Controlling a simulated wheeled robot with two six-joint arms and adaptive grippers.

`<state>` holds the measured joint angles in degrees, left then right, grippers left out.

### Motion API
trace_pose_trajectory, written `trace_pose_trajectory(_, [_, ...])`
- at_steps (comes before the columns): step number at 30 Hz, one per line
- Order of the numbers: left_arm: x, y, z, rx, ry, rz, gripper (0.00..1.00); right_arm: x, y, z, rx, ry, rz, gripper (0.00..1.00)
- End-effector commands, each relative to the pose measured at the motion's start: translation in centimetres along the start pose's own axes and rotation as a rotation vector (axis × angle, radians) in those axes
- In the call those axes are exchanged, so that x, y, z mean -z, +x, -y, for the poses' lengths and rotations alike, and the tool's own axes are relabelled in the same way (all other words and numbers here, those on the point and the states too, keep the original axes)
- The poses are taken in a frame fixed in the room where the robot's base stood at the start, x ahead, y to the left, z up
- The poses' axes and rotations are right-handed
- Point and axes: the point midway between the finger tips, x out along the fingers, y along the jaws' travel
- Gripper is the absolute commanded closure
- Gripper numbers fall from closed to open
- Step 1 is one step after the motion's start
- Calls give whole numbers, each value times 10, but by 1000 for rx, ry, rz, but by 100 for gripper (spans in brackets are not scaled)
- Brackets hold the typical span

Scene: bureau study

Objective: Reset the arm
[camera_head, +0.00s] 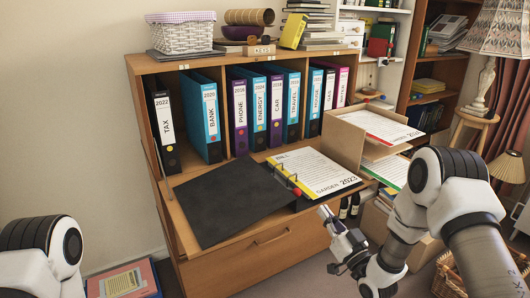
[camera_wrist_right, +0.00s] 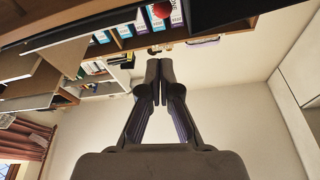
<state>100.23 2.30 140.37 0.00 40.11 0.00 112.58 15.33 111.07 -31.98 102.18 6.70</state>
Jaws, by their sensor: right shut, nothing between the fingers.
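My right arm comes in from the right in the head view. Its gripper (camera_head: 326,213) is just in front of the bureau's front edge, close to the lower right of an open binder. The right wrist view shows the same gripper (camera_wrist_right: 159,68) with its fingers together and nothing between them. My left arm shows only as a rounded joint at the lower left of the head view; its gripper is out of view. The open binder labelled GARDEN 2023 (camera_head: 315,170) lies on the bureau's wooden surface, its black cover (camera_head: 225,200) spread to the left.
Several upright binders, including TAX (camera_head: 163,130) and BANK (camera_head: 211,125), stand in the compartments behind. A tiered paper tray (camera_head: 345,140) is right of the open binder. A white basket (camera_head: 182,38) sits on top. A lamp (camera_head: 490,60) stands at the far right.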

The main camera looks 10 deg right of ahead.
Motion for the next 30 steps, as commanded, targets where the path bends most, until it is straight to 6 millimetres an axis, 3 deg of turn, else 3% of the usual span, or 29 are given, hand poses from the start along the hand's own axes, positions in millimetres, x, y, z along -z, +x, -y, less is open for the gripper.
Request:
trace_pose_trajectory(3, [0,-40,0,0,0,0,60,6,-3,22,17,18,68,100])
trace_pose_trajectory(5, [0,-69,0,0,0,-1,60,-8,-24,44,-11,48,204,100])
trace_pose_trajectory(8, [1,-95,-1,0,0,-2,60,-63,-94,64,-126,65,583,100])
trace_pose_trajectory(9, [1,-102,-1,0,0,-2,60,-81,-128,69,-173,65,736,100])
trace_pose_trajectory(11, [0,-110,-1,0,0,-1,60,-98,-182,78,-236,63,955,100])
trace_pose_trajectory(12, [0,-113,-1,0,0,-1,60,-104,-218,83,-278,62,1095,100])
trace_pose_trajectory(15, [0,-114,-1,0,0,-1,60,-109,-302,93,-372,64,1405,100])
trace_pose_trajectory(18, [0,-110,-1,0,0,0,60,-101,-362,101,-450,80,1631,100])
trace_pose_trajectory(22, [0,-110,-1,0,0,0,60,-94,-394,107,-486,98,1775,100])
trace_pose_trajectory(30, [0,-110,-1,0,0,-1,60,-94,-396,108,-479,97,1788,100])
